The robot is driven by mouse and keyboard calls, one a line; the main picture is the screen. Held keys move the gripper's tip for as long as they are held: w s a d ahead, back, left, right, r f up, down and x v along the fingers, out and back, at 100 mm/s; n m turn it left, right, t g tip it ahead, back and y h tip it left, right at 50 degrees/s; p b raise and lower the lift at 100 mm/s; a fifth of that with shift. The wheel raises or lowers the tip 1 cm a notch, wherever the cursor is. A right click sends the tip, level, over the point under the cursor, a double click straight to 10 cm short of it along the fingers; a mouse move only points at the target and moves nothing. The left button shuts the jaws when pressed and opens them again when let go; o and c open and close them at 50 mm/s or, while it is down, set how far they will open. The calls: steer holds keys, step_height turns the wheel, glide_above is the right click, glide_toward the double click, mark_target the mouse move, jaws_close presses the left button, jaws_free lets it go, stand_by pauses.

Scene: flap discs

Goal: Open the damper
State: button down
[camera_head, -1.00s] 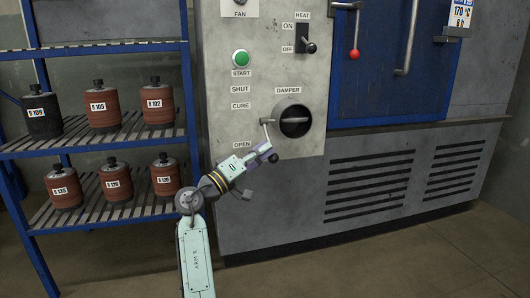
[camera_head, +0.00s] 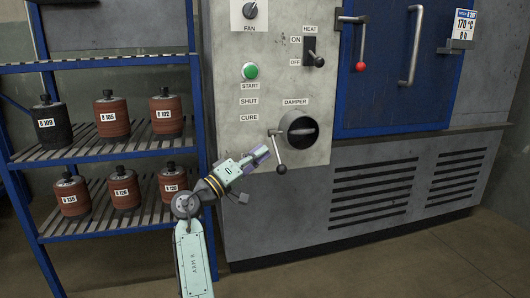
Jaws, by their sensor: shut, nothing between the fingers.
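The damper (camera_head: 300,130) is a round dark port with a thick rim on the grey panel, under the DAMPER label. Its plate shows as a thin, nearly level grey strip across the dark opening. Its lever (camera_head: 276,150) hangs down from a pivot at the port's left, tilted slightly right, with a black ball knob (camera_head: 281,168) at its lower end. SHUT and CURE labels sit left of it; the OPEN label is hidden behind my gripper. My gripper (camera_head: 263,153) is shut and empty, just left of the lever; a small gap seems to separate them, though depth is unclear.
Above are the green START button (camera_head: 250,71), the HEAT switch (camera_head: 314,58) and the FAN knob (camera_head: 250,10). A blue oven door (camera_head: 390,70) with a red-knobbed latch (camera_head: 360,66) is at right. A blue shelf rack (camera_head: 110,147) with several labelled stacks stands left.

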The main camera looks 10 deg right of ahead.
steer(key=a+f, duration=0.4)
steer(key=a, duration=0.2)
